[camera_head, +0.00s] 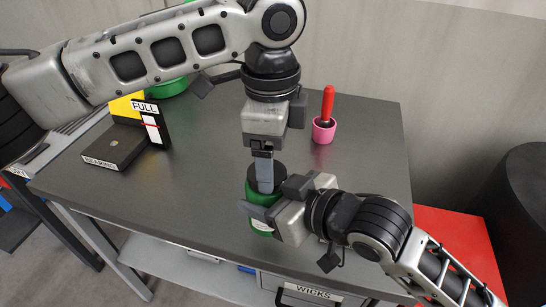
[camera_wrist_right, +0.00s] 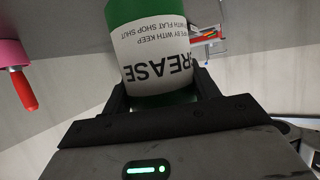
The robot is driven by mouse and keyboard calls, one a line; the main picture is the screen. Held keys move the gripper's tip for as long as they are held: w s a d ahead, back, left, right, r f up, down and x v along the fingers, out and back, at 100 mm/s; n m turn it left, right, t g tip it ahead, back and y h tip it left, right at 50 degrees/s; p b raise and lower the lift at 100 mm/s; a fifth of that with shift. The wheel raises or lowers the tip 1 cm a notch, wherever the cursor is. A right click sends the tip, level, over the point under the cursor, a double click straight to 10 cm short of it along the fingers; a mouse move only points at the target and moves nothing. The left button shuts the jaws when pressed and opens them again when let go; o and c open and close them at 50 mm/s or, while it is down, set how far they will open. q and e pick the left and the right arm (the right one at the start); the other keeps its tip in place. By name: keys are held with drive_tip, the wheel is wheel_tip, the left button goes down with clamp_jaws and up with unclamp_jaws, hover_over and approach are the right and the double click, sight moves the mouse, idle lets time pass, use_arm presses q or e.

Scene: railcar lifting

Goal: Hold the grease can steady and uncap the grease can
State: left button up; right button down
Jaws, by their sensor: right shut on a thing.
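The green grease can (camera_head: 253,192) stands near the front edge of the grey workbench, with a dark cap (camera_head: 281,173) on top. In the right wrist view the can (camera_wrist_right: 152,12) shows its white label with upside-down lettering. My right gripper (camera_head: 262,212) is shut on the can's body from the right; its fingers flank the can in the wrist view. My left gripper (camera_head: 264,172) points straight down at the cap from above, its fingers overlapping the cap in the picture. I see those fingers edge-on, so their opening is hidden.
The workbench (camera_head: 215,200) is clear left of the can. A pink cup (camera_head: 324,133) with a red-handled tool (camera_head: 327,103) stands behind. A wicks drawer (camera_head: 315,291) is below the front edge.

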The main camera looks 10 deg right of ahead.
use_arm(q)
drive_tip(key=shift+r, duration=1.5)
drive_tip(key=shift+c, duration=0.5)
drive_tip(key=m, duration=0.2)
drive_tip(key=r+m, duration=0.1)
drive_tip(key=m, duration=0.1)
drive_tip(key=r+m, duration=0.1)
drive_tip(key=shift+s+a+m, duration=0.15)
drive_tip(key=shift+a+m, duration=0.15)
drive_tip(key=shift+m, duration=0.1)
drive_tip(key=m, duration=0.2)
drive_tip(key=r+m, duration=0.1)
drive_tip(key=shift+s+a+r+m, duration=0.15)
drive_tip(key=shift+a+m, duration=0.05)
drive_tip(key=shift+m, duration=0.2)
wheel_tip(320, 180, down, 8)
drive_tip(key=shift+r, duration=0.1)
